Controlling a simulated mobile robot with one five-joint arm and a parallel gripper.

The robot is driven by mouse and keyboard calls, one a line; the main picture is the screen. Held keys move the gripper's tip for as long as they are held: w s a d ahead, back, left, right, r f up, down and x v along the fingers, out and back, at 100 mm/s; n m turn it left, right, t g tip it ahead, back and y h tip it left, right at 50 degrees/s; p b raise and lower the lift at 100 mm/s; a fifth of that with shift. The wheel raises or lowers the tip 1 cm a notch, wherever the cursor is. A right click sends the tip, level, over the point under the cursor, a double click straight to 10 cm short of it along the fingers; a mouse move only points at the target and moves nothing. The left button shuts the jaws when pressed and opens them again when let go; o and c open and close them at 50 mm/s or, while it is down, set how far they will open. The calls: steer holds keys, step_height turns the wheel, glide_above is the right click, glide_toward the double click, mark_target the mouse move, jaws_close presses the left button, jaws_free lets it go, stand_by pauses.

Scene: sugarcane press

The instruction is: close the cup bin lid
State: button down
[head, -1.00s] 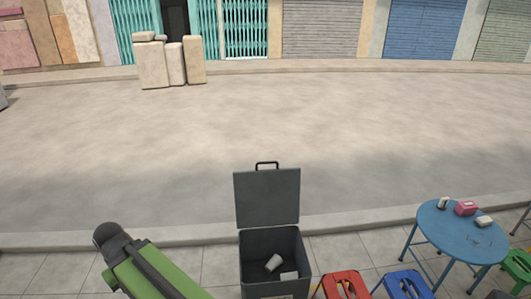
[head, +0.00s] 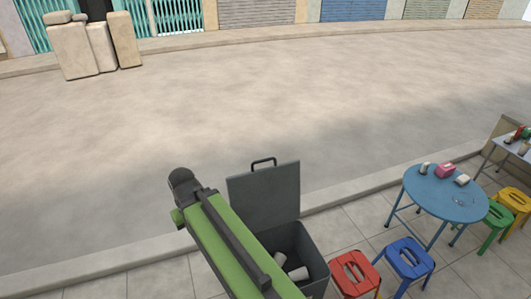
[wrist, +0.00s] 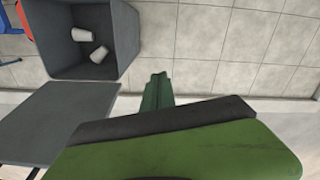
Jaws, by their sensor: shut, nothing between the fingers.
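The cup bin (head: 306,240) is a dark grey square bin on the pavement, with a few white cups inside. Its flat grey lid (head: 263,195) stands open and upright at the far rim, with a black handle (head: 264,162) on its top edge. My green arm covers the bin's left side in the head view. In the wrist view the bin (wrist: 122,40) is at the upper left and the lid (wrist: 60,122) below it. My gripper (wrist: 158,80) is shut and empty, to the right of the bin and lid in that view, apart from both.
A red stool (head: 354,274) and a blue stool (head: 409,262) stand close to the right of the bin. A blue round table (head: 446,196) with small items is farther right.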

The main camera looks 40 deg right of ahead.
steer(key=w+d+r+m+t+p, duration=0.1)
steer(key=w+d+r+p, duration=0.45)
steer(key=d, duration=0.65)
steer(key=w+d+r+m+t+h+p, duration=0.15)
steer(key=w+d+r+p, duration=0.35)
steer(key=d, duration=0.8)
steer(key=w+d+r+m+t+y+p, duration=0.1)
steer(key=w+d+r+p, duration=0.45)
steer(key=d, duration=0.65)
step_height(320, 180, down, 8)
steer(key=s+b, duration=0.2)
steer(key=b, duration=0.7)
steer(key=shift+s+f+b, duration=0.15)
steer(key=shift+f+b, duration=0.1)
steer(key=shift+b, duration=0.1)
